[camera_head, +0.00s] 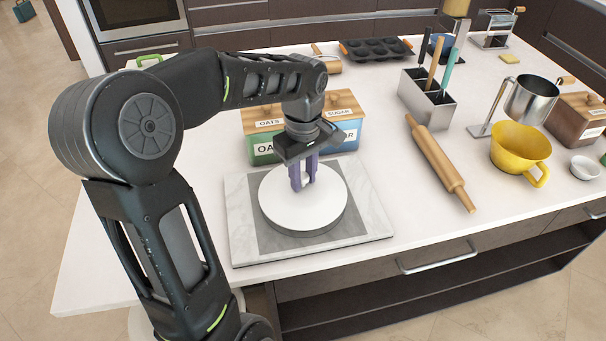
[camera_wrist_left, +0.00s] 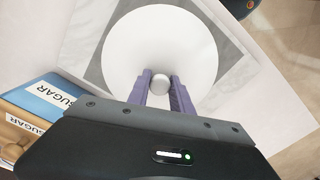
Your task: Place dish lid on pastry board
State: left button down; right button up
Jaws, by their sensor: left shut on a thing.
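The dish lid (camera_head: 280,208) is a round white disc with a small grey knob (camera_wrist_left: 160,85) at its centre. It is over the dark grey square on the marble pastry board (camera_head: 373,218), near the counter's front edge. I cannot tell if the lid rests on the board or hangs slightly above it. My left gripper (camera_head: 303,184) points down with its purple fingers on both sides of the knob, shut on it. In the left wrist view the fingers (camera_wrist_left: 161,88) flank the knob. My right gripper is in neither view.
Oats (camera_head: 262,147) and sugar (camera_head: 346,135) boxes stand right behind the board. A rolling pin (camera_head: 440,162), a utensil holder (camera_head: 427,100) and a yellow bowl (camera_head: 520,147) are to the right. A muffin tin (camera_head: 375,48) lies at the back. The counter left of the board is clear.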

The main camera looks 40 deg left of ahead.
aim_at(303, 175)
pick_arm(q)
jog(key=shift+f+b, duration=0.4)
jog(key=shift+f, duration=0.15)
jog(key=c, duration=1.1)
grip_release()
jog(key=shift+c, duration=0.2)
jog(key=shift+r+p, duration=0.5)
jog(key=shift+r, duration=0.05)
notch_tip(303, 175, up, 9)
jog(key=shift+r+b, duration=0.2)
jog(key=shift+b, duration=0.1)
notch_tip(303, 175, up, 3)
jog(key=p, duration=0.3)
jog(key=shift+f, duration=0.1)
